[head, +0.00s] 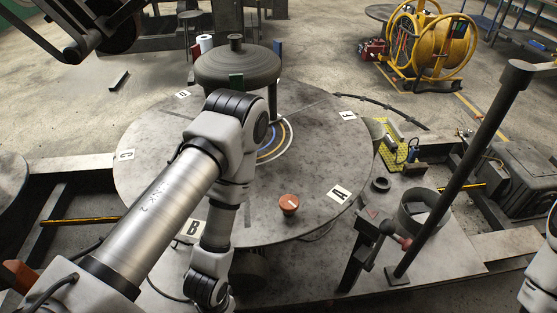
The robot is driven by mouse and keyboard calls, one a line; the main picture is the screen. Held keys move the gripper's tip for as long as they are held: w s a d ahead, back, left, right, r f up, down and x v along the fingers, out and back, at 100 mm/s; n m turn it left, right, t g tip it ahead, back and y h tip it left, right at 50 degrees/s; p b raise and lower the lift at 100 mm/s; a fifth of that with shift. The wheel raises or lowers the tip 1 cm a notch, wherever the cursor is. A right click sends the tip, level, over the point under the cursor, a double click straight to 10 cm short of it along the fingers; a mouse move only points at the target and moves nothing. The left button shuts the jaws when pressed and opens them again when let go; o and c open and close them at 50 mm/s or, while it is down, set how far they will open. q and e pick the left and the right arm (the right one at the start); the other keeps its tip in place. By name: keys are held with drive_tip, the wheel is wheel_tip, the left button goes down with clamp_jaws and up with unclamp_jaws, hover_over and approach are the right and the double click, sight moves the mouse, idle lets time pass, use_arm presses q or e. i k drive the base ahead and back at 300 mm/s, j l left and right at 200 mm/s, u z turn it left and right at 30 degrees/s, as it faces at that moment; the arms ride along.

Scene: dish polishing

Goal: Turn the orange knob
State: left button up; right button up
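The orange knob (289,203) sits on the front part of the round grey table (320,228), left of the label marked A. It is a small round cap with a pale mark on top, and nothing covers it. My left arm comes in from the lower left, bends above the table and drops down left of the knob, apart from it. My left gripper is out of the picture below the bottom edge. Only a piece of my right arm shows at the right edge, and its gripper is not in view.
A dark lidded pot-like disc (238,68) stands at the table's back. A dark slanted post (464,165) and a red-tipped clamp (373,234) stand right of the table. A yellow cable reel (440,42) is far back. The tabletop around the knob is clear.

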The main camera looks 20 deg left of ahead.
sight(288, 204)
drive_tip(key=k+j+z, duration=0.3)
drive_tip(key=k, duration=0.15)
drive_tip(key=k+z, duration=0.3)
drive_tip(key=k, duration=0.15)
drive_tip(key=i, duration=0.5)
